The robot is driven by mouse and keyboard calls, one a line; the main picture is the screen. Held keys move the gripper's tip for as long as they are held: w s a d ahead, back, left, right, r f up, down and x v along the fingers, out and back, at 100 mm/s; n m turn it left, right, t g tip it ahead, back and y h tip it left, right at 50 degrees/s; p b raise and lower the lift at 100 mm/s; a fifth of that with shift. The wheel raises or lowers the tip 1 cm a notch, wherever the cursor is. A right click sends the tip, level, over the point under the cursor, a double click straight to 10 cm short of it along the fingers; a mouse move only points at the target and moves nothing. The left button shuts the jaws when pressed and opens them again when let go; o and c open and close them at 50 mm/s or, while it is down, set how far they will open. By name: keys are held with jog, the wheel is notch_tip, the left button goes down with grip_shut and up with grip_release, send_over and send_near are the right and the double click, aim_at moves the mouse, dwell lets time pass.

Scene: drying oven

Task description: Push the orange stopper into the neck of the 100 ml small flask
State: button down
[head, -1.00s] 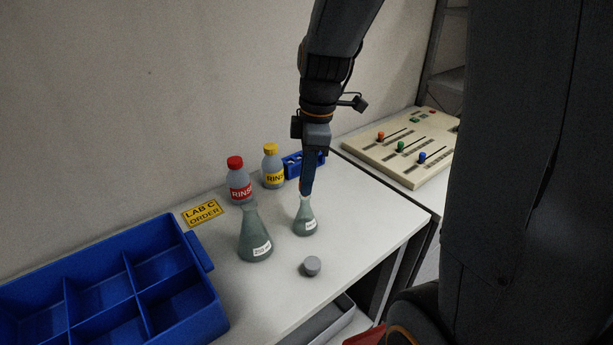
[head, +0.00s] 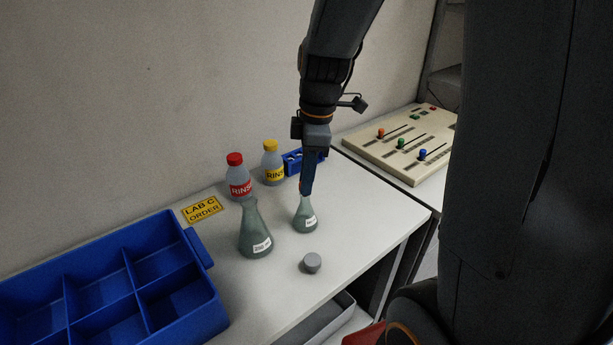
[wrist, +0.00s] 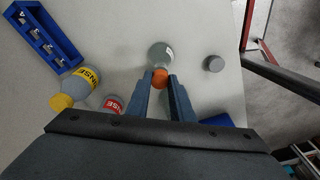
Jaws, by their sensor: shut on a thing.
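The small flask (head: 306,217), grey-green glass with a white label, stands upright on the white table. My gripper (head: 306,192) points down directly above its neck. In the wrist view my gripper (wrist: 160,82) is shut on the orange stopper (wrist: 160,76), which sits between the fingertips. The small flask (wrist: 160,53) shows just beyond the stopper, in line with it. The stopper is at the flask mouth; I cannot tell how deep it sits, as the fingers hide the contact.
A larger flask (head: 256,238) stands left of the small one. A grey stopper (head: 312,263) lies in front. Red-capped (head: 239,178) and yellow-capped (head: 273,165) rinse bottles and a small blue rack (head: 293,160) stand behind. A blue compartment tray (head: 196,248) is at left.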

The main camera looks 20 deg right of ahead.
jog(key=shift+f, duration=0.3)
dwell(0.4)
jog(key=c, duration=1)
grip_release()
jog(key=shift+r, duration=0.15)
jog(key=shift+r+p, duration=2.95)
jog(key=shift+r, duration=0.45)
jog(key=shift+f, duration=0.1)
jog(key=s+f+m+b, duration=0.1)
jog(key=s+f+m, duration=0.2)
jog(key=m, duration=0.4)
jog(key=s+f+m+t+h+b, duration=0.1)
jog(key=s+f+m+b, duration=0.1)
jog(key=s+f+m, duration=0.2)
jog(key=shift+s+a+m, duration=0.2)
jog(key=shift+s+m, duration=0.95)
jog(key=shift+m, duration=0.75)
